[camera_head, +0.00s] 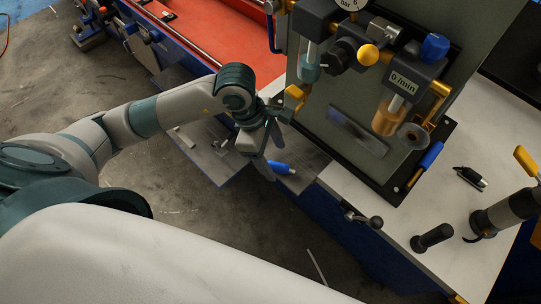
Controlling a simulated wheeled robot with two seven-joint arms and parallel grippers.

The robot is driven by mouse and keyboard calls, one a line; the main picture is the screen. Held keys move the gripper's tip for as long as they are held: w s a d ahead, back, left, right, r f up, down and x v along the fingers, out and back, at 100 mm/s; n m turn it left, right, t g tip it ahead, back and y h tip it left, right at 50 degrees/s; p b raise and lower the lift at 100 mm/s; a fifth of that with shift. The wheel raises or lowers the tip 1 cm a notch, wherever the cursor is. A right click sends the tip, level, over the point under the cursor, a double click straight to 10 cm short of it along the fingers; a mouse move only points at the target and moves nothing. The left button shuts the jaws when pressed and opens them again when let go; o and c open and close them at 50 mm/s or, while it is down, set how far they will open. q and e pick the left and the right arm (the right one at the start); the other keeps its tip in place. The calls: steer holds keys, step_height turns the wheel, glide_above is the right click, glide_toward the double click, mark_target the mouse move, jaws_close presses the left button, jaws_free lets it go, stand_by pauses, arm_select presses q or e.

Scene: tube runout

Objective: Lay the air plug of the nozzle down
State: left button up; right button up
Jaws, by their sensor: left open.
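A small blue cylinder with a pale end (281,168), which may be the air plug, lies on the shelf just right of the fingertips. The gripper partly covers its left end, and I cannot tell whether a finger touches it. Nothing shows clasped between the fingers. I cannot make out which part is the nozzle. My right gripper is not in view.
A grey panel with a gauge, a flow meter (402,80) and yellow and blue fittings stands right of the gripper. A red-topped machine (215,40) lies behind.

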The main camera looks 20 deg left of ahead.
arm_select(q)
steer(key=shift+w+d+r+p, duration=0.15)
steer(key=shift+r+p, duration=0.25)
steer(key=shift+r, duration=0.3)
steer(key=shift+r+p, duration=0.85)
steer(key=shift+r, duration=0.8)
